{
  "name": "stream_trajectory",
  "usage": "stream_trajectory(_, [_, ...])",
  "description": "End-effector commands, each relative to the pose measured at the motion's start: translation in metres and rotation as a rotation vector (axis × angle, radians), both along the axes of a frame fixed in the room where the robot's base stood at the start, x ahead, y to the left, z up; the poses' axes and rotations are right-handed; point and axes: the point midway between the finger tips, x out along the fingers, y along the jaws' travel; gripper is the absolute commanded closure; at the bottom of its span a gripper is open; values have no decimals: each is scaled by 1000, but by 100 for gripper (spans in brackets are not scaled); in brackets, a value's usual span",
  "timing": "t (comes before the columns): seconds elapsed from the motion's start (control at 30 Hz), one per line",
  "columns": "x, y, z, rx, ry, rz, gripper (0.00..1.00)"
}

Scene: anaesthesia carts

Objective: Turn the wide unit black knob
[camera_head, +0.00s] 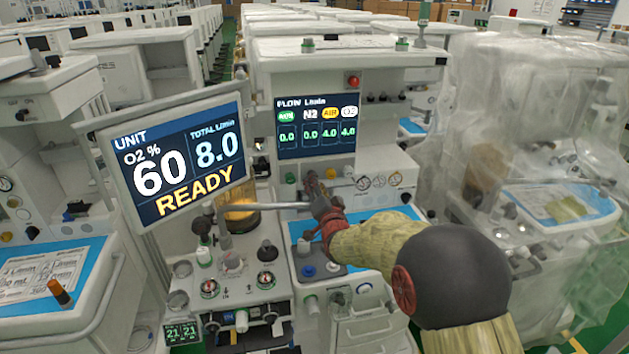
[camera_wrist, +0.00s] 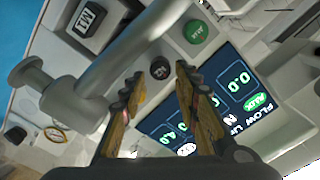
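In the wrist view a small round black knob (camera_wrist: 160,68) sits on the pale panel, next to a green knob (camera_wrist: 196,31) and the flow screen (camera_wrist: 205,95). My gripper (camera_wrist: 158,80) is open, with the black knob showing between its two fingertips. I see no clear contact with the knob. In the head view my gripper (camera_head: 314,180) is in front of the knob row under the flow screen (camera_head: 316,126) of the middle unit. The black knob is hidden there behind the gripper; the green knob (camera_head: 290,178) shows to the left.
A silver bar (camera_wrist: 135,48) crosses close beside my fingers in the wrist view. In the head view, the READY monitor (camera_head: 180,160) stands left of the arm. A plastic-covered cart (camera_head: 540,130) is at the right.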

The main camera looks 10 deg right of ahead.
Motion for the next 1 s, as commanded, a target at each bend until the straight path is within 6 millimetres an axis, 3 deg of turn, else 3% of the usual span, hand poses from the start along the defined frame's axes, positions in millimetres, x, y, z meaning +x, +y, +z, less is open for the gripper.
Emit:
stream_trajectory(0.2, [-42, 0, 0, 0, 0, 0, 68])
stream_trajectory(0.4, [-68, 0, 1, 0, -1, 0, 68])
stream_trajectory(1.0, [-81, 0, 6, -16, 19, 0, 68])
